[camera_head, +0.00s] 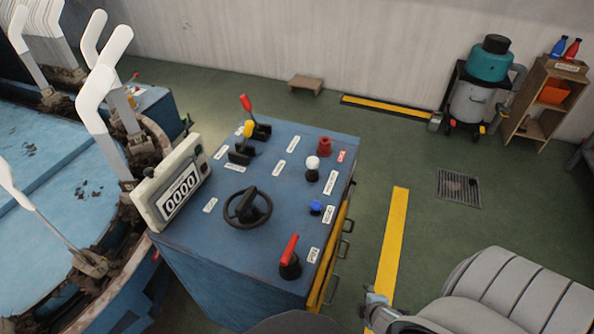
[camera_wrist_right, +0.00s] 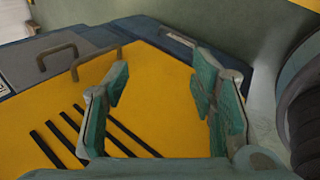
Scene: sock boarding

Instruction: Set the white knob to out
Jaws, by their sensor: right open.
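The white knob (camera_head: 313,165) is a round white cap on a dark base. It stands on the right part of the blue console (camera_head: 202,248), between the red knob (camera_head: 324,146) and the blue button (camera_head: 316,208). A white label (camera_head: 330,182) lies beside it; its text is too small to read. My right gripper (camera_head: 376,306) is low, right of the console and apart from the knob. In the right wrist view my right gripper (camera_wrist_right: 162,78) is open and empty, facing a yellow panel (camera_wrist_right: 165,100). My left gripper does not show.
The console also carries a black handwheel (camera_head: 247,207), a red-handled switch (camera_head: 290,257), levers (camera_head: 250,117) and a counter (camera_head: 172,186). Handles (camera_head: 346,226) stick out of its right side. A machine with white sock forms (camera_head: 98,88) stands left.

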